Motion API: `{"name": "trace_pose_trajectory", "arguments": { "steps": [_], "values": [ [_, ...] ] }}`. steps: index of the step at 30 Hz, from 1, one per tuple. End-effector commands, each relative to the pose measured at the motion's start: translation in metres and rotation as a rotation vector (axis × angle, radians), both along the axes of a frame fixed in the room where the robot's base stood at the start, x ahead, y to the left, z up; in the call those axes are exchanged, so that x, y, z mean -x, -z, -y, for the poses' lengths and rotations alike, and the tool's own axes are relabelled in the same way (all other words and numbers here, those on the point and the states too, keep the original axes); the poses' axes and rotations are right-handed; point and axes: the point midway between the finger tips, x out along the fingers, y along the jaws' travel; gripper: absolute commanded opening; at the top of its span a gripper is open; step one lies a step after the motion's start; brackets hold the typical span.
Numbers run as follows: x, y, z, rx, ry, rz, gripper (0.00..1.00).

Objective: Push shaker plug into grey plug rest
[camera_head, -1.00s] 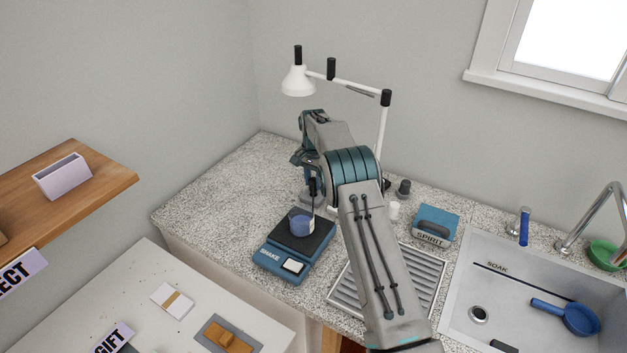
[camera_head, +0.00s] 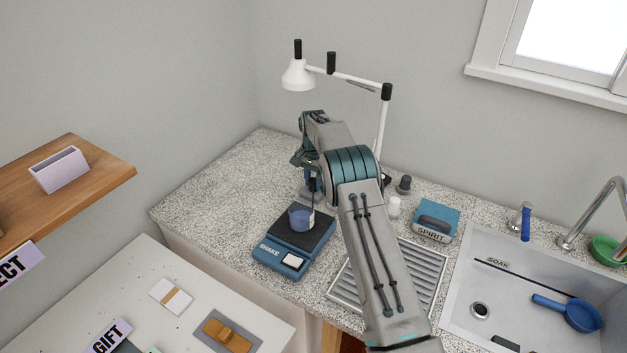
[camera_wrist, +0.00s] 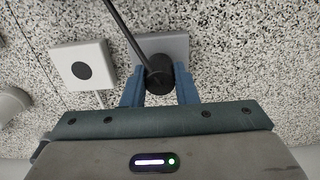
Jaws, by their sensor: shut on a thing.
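In the wrist view my gripper (camera_wrist: 159,92) is shut on the black shaker plug (camera_wrist: 159,76), whose cord runs up and to the left. The grey plug rest (camera_wrist: 178,47) lies on the speckled counter just beyond the plug. The plug overlaps part of the rest in this view, and I cannot tell whether it is seated in it or held above it. In the head view my arm hides most of the gripper, the plug and the rest.
A white square plate with a dark round centre (camera_wrist: 82,71) is left of the plug. The blue shaker (camera_head: 293,243) bears a blue cup (camera_head: 301,218). A white lamp (camera_head: 384,130) stands behind my arm. A spirit box (camera_head: 436,222), drain rack (camera_head: 428,270) and sink (camera_head: 470,285) are to the right.

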Motion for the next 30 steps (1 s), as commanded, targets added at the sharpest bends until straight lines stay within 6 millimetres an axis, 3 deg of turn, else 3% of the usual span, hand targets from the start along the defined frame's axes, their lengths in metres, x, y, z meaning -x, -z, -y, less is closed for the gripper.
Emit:
{"name": "trace_pose_trajectory", "arguments": {
  "steps": [2, 3, 5, 6, 17, 23, 30],
  "values": [
    [0.000, 0.001, 0.000, 0.000, 0.000, -0.001, 0.03],
    [0.000, 0.001, 0.000, 0.000, 0.000, -0.001, 0.32],
    [0.000, 0.001, 0.000, 0.000, 0.000, -0.001, 0.48],
    [0.000, 0.001, 0.000, 0.000, 0.000, -0.001, 0.52],
    [0.000, -0.006, 0.000, 0.000, 0.000, 0.001, 0.52],
    [-0.001, -0.040, 0.000, 0.000, 0.000, 0.005, 0.52],
    [-0.001, -0.098, 0.000, 0.000, 0.000, 0.004, 0.52]
  ]
}}
